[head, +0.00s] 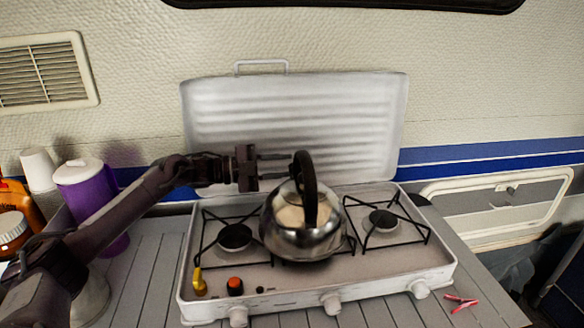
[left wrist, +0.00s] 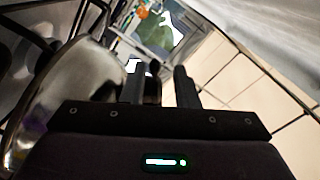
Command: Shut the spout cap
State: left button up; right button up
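A shiny metal kettle (head: 300,225) with a tall black handle (head: 307,185) stands on the stove. Its rounded metal side (left wrist: 75,85) fills the left of the left wrist view. The spout and its cap cannot be made out in the head view. My left gripper (head: 286,165) is at the kettle's upper left, its two fingers apart and pointing right toward the handle. In the left wrist view the fingers (left wrist: 160,80) also stand apart. A small dark piece shows between them; I cannot tell whether it is the cap. My right gripper is not in view.
The white stove (head: 365,278) has black grates and a raised lid (head: 295,110) behind the kettle. A purple container (head: 90,195), white cups (head: 38,170) and an orange bottle (head: 22,205) stand at the left. A red clip (head: 461,302) lies at the right on the slatted counter (head: 480,280).

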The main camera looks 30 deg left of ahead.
pick_arm(q)
jog(key=v, duration=0.4)
jog(key=shift+s+a+b, duration=0.25)
jog(key=shift+b, duration=0.1)
